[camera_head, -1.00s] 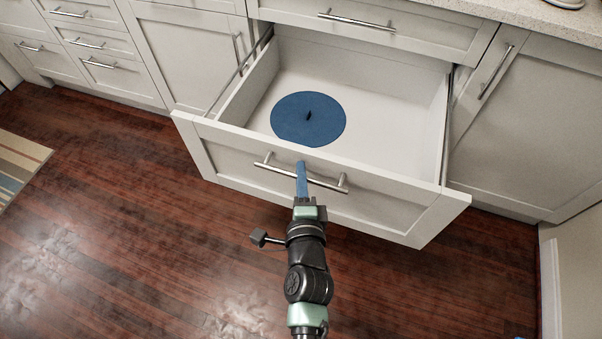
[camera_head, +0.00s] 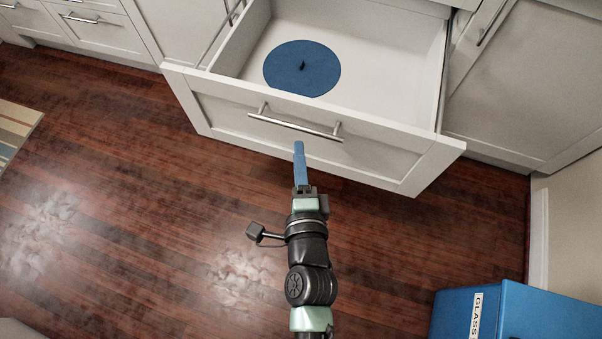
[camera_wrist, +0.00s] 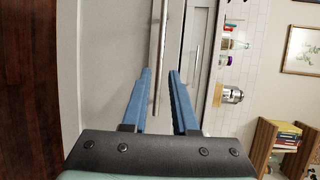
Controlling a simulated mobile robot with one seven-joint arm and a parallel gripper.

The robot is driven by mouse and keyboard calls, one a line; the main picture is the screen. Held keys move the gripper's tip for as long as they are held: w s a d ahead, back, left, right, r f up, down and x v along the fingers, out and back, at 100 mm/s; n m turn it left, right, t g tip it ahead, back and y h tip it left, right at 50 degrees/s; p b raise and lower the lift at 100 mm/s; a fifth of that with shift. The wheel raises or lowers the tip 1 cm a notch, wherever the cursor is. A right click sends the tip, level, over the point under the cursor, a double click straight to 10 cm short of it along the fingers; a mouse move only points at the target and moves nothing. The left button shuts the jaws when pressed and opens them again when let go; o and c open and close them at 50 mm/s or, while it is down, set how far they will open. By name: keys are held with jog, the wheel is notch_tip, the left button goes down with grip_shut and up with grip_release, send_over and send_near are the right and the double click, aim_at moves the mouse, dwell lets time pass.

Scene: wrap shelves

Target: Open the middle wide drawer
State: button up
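The wide drawer (camera_head: 390,160) stands pulled far out from the white cabinet, its inside showing. A blue round lid-like disc (camera_head: 302,68) with a small dark knob lies on the drawer floor. The drawer's metal bar handle (camera_head: 294,127) is on its front. My gripper (camera_head: 299,146) is just in front of the drawer front, below the handle in the head view, and apart from it. In the wrist view its two blue fingers (camera_wrist: 160,75) are spread, with the handle bar (camera_wrist: 160,50) ahead of and between them. Nothing is held.
A blue bin (camera_head: 535,315) with a "GLASS" label stands at the lower right. Closed cabinet doors and drawers (camera_head: 90,40) flank the open drawer. A striped rug (camera_head: 15,130) lies at the left. The wooden floor (camera_head: 150,230) around my arm is clear.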

jog(key=s, duration=0.4)
jog(key=shift+s+d+r, duration=0.2)
jog(key=shift+s+r, duration=0.05)
jog(key=shift+r, duration=0.15)
